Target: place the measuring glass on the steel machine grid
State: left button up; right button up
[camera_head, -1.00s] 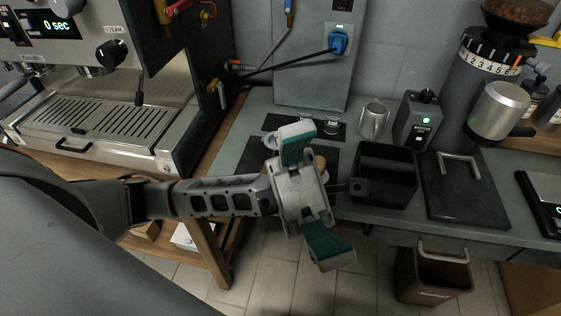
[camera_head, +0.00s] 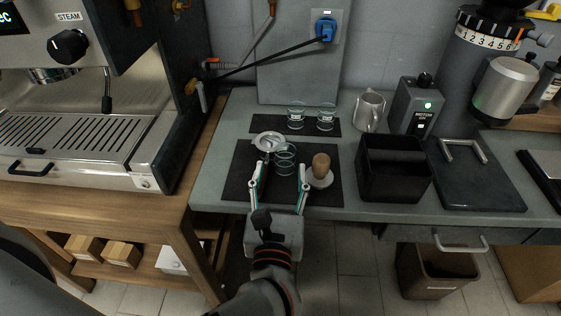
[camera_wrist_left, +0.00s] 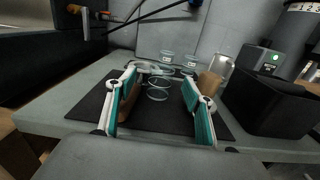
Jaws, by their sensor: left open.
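A small clear glass (camera_head: 286,160), the likely measuring glass, stands upright on the large dark mat (camera_head: 240,185). It also shows in the left wrist view (camera_wrist_left: 158,92). My left gripper (camera_head: 281,176) is open, low over the mat's front part, its two teal fingers pointing at the glass. In the left wrist view the gripper (camera_wrist_left: 157,84) has the glass in the gap, slightly beyond the fingertips, with no contact visible. Two similar glasses (camera_head: 296,119) (camera_head: 326,119) stand on a smaller mat behind. The steel machine grid (camera_head: 70,132) is the slotted tray at the left.
A steel portafilter (camera_head: 268,139) lies close left behind the glass. A wooden-handled tamper (camera_head: 321,165) stands close right. A black knock box (camera_head: 394,171), a steel jug (camera_head: 370,110) and a grinder (camera_head: 502,90) are farther right. The coffee machine's dark side panel (camera_head: 178,100) stands left of the counter.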

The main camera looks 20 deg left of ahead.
aim_at(284, 157)
pick_arm(q)
jog(key=shift+w+f, duration=0.2)
jog(key=shift+f, duration=0.05)
jog(key=shift+d+x, duration=0.2)
jog(key=shift+x, duration=3.5)
